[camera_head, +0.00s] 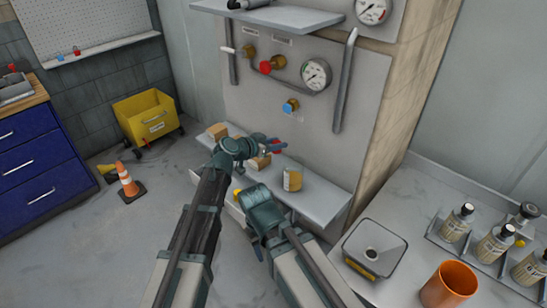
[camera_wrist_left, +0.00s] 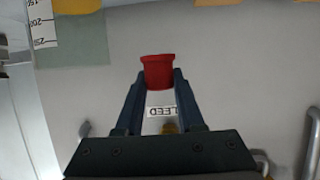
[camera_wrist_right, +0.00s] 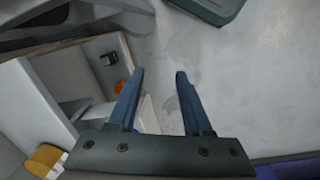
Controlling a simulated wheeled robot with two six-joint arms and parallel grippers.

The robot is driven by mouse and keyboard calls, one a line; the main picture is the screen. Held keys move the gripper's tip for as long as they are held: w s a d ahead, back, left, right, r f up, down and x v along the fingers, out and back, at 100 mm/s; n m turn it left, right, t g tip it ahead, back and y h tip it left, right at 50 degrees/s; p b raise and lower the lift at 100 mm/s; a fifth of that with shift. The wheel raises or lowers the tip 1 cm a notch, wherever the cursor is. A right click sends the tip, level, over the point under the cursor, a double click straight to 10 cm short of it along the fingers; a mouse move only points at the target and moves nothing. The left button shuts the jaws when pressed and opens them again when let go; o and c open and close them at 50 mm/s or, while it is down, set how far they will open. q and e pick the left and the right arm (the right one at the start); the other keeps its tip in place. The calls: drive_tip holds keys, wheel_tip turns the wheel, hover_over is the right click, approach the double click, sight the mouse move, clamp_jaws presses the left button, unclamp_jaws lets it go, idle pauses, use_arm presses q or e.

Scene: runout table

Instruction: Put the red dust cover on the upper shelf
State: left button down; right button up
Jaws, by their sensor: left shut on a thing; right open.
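The red dust cover (camera_wrist_left: 158,72) is a small flanged cap, held between the fingertips of my left gripper (camera_wrist_left: 159,84) in the left wrist view. In the head view my left gripper (camera_head: 277,145) is in front of the panel, above the lower shelf, with a bit of the red cover (camera_head: 277,150) showing. The upper shelf (camera_head: 285,16) is a grey ledge at the top of the panel, well above the gripper. My right gripper (camera_wrist_right: 160,74) is open and empty in the right wrist view; its fingers are hard to make out in the head view.
The lower shelf (camera_head: 318,198) holds a yellow-labelled can (camera_head: 292,180) and several small boxes. The panel carries a red knob (camera_head: 265,67), a blue knob (camera_head: 287,108), gauges and vertical handles. A counter at right holds a tray (camera_head: 375,240), an orange cup (camera_head: 448,287) and bottles.

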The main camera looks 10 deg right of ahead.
sight(276, 170)
use_arm(q)
drive_tip(key=shift+w+r, duration=0.1)
drive_tip(key=shift+w, duration=0.2)
wheel_tip(276, 170, down, 10)
drive_tip(key=b, duration=1)
drive_tip(key=shift+f, duration=0.25)
drive_tip(key=c, duration=0.8)
unclamp_jaws()
drive_tip(key=shift+r, duration=0.1)
